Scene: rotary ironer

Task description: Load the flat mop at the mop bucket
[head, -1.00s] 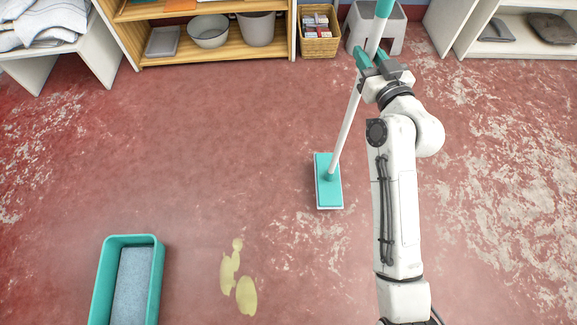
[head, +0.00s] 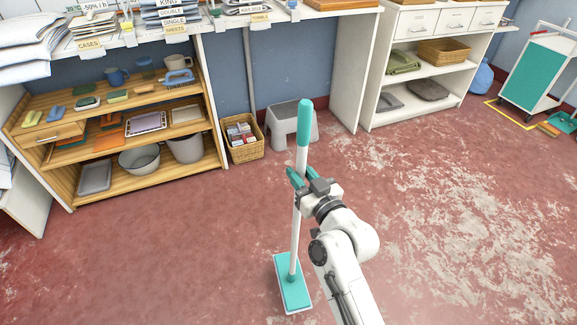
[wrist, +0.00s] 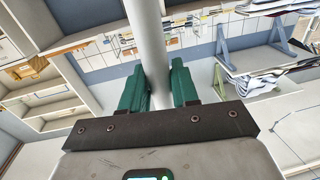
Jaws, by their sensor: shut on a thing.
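The flat mop stands nearly upright, with a white pole (head: 295,235), a teal top grip (head: 304,125) and a flat teal head (head: 297,297) low in the head view. The mop head appears to be at floor level; I cannot tell whether it touches. My gripper (head: 303,180) is shut on the pole just below the teal grip. In the wrist view the pole runs between the green fingers of my gripper (wrist: 160,88). The mop bucket is not in either present view; the earlier head view shows a teal tub with a grey inside at lower left.
A wooden shelf (head: 135,190) with bowls and trays stands at left. A wicker basket (head: 245,140) and grey stool (head: 291,124) sit beyond the mop. A white shelf unit (head: 385,115) and a teal-sided cart (head: 538,70) are at right. The worn red floor around the mop is open.

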